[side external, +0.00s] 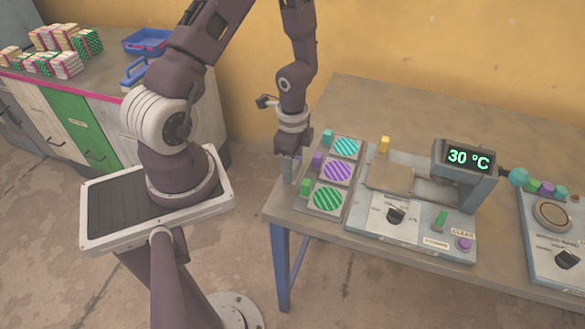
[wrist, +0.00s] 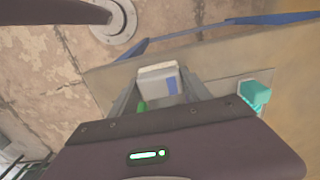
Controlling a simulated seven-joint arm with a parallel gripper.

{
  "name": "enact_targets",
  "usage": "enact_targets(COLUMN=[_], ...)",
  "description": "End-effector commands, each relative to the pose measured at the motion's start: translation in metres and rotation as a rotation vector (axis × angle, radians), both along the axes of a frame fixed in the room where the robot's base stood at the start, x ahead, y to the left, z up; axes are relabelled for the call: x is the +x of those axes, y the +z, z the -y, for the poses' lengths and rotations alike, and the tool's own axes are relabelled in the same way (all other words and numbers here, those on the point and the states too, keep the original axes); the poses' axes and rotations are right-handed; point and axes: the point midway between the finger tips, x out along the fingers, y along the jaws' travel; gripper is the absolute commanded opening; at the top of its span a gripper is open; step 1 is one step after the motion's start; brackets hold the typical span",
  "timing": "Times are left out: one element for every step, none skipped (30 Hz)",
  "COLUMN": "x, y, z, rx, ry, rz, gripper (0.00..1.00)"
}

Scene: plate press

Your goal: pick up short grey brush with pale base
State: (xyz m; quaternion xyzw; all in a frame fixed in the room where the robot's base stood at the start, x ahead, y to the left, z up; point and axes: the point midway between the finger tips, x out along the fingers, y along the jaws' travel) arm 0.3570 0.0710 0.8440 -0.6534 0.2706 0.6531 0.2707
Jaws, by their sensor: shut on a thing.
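My gripper (side external: 288,168) points down at the left edge of the table, beside the panel of striped discs. In the wrist view my gripper (wrist: 163,90) has its two grey fingers on either side of a small pale grey block with a blue patch, which I take to be the short grey brush (wrist: 155,74). The fingers are shut on it. Its bristles cannot be made out, and its lower part is hidden. In the side view it is too small and covered to tell apart from the fingers.
A panel (side external: 350,158) with striped discs and coloured blocks lies just right of my gripper. A press (side external: 467,185) reading 30 °C stands further right, with another device (side external: 553,215) beyond. Boxes (side external: 66,65) and blue trays (side external: 146,40) sit on the left counter.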

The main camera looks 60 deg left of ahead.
Motion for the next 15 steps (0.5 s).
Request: enact_targets(x=[0.0,0.0,0.0,0.0,0.0,0.0,0.0,0.0,0.0,0.001,0.0,0.0,0.001,0.001,0.001], y=[0.0,0.0,0.0,0.0,0.001,0.003,0.005,0.007,0.011,0.015,0.02,0.027,0.036,0.045,0.056], z=[0.0,0.0,0.0,0.0,0.0,0.0,-0.001,-0.001,-0.001,-0.001,-0.001,-0.001,-0.002,-0.002,-0.002], rx=[0.0,0.0,0.0,0.0,0.001,0.001,0.001,0.002,0.002,0.002,0.002,0.002,0.001,0.002,0.001], ry=[0.0,0.0,0.0,0.0,0.001,0.003,0.003,0.005,0.006,0.006,0.007,0.008,0.01,0.011,0.009], rz=[0.0,0.0,0.0,0.0,0.001,0.001,0.001,0.002,0.004,0.004,0.004,0.004,0.007,0.008,0.006], gripper=[0.15,0.15,0.15,0.15,0.15,0.15,0.15,0.15,0.15,0.15,0.15,0.15,0.15,0.15,0.15])
